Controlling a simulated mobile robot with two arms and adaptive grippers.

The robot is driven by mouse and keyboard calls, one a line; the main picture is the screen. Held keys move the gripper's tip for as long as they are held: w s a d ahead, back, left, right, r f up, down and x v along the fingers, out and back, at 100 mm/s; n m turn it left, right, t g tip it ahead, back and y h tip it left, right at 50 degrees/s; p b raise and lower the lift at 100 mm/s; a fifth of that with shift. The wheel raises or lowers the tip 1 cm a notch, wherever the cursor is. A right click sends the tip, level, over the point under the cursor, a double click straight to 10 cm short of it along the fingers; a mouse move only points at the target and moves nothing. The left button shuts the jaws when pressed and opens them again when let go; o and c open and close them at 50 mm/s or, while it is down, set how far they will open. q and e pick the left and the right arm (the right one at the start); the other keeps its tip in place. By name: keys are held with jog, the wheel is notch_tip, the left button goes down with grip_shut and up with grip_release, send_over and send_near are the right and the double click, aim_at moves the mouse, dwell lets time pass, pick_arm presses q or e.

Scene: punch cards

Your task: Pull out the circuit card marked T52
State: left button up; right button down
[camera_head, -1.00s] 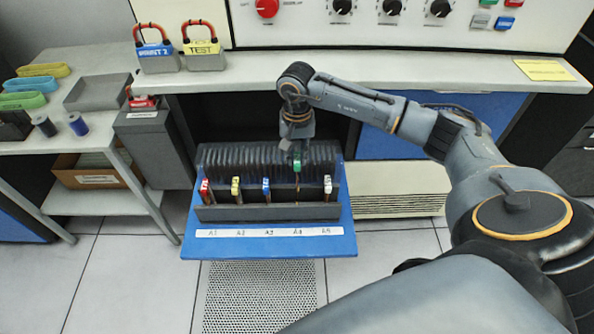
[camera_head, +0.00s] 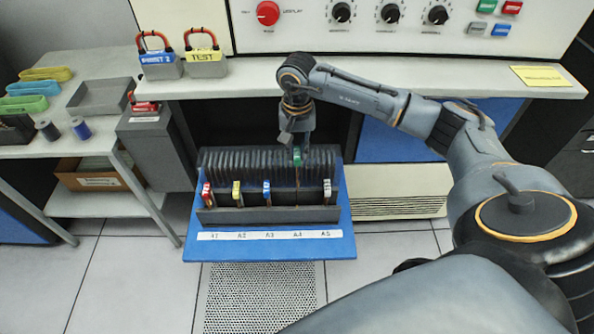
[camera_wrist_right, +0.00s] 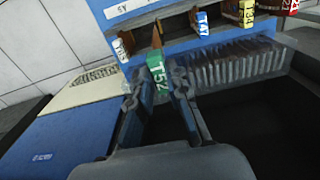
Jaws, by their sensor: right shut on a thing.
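My right gripper (camera_head: 297,142) is above the rack and shut on this green tag. In the wrist view the two fingers (camera_wrist_right: 156,84) flank it. A brown board edge shows beside the tag there. How much of the card is still within the rack is unclear. My left gripper is not in view.
Red (camera_head: 206,193), yellow (camera_head: 236,192), blue (camera_head: 266,191) and white (camera_head: 327,190) tagged cards stand in the rack. The rack sits on a blue tray (camera_head: 270,248). The counter edge (camera_head: 400,78) is behind my right arm. Free floor lies in front.

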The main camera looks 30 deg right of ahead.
jog(key=shift+r, duration=0.5)
jog(key=shift+r+p, duration=1.75)
jog(key=shift+r, duration=1.1)
